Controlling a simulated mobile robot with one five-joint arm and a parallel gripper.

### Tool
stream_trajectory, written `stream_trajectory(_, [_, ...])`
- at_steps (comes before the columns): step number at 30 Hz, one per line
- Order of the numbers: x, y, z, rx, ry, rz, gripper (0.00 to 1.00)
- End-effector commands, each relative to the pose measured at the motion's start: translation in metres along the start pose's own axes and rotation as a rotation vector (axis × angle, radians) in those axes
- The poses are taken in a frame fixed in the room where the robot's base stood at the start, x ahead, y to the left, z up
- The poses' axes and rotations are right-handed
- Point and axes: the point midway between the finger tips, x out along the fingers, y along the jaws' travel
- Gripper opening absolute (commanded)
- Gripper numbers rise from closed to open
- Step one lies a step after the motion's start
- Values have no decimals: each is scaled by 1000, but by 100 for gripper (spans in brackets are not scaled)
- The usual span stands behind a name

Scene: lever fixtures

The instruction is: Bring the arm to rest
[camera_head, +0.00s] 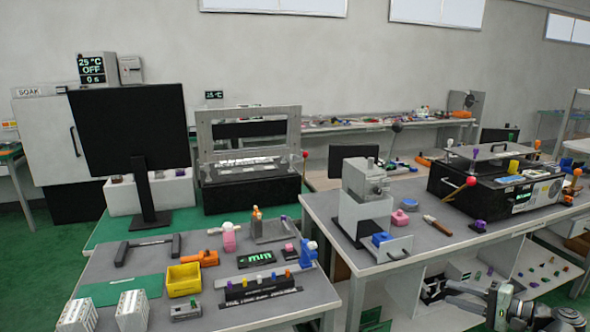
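My arm enters at the bottom right corner, and what looks like my gripper (490,305) shows there as dark and grey metal parts. It is low, in front of the right bench and its lower shelf. The fingers are not clear enough to tell open from shut, and I see nothing clearly held. A lever with a red ball (470,181) stands out from the black box fixture (490,200) on the right bench. Another red ball knob (305,154) is beside the black framed machine (252,190). A dark ball lever (397,128) rises behind the grey press (365,205).
The left bench (225,275) carries a yellow bin (183,279), a black rack (262,287) of coloured pegs, white blocks and small tools. A black monitor (130,130) stands behind. Green floor shows between the benches.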

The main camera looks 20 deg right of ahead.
Motion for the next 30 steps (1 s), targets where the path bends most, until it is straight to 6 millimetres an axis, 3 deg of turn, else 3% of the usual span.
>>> stream_trajectory(8, [77,-14,28,-29,-137,11,33])
stream_trajectory(14, [157,-25,72,-61,-287,35,33])
stream_trajectory(17, [212,-24,113,-87,-396,81,33])
stream_trajectory(21, [296,-9,199,-155,-581,210,33])
stream_trajectory(24, [344,13,268,-232,-706,335,33])
stream_trajectory(27, [376,39,333,-332,-809,469,33])
stream_trajectory(30, [392,65,382,-440,-881,593,33])
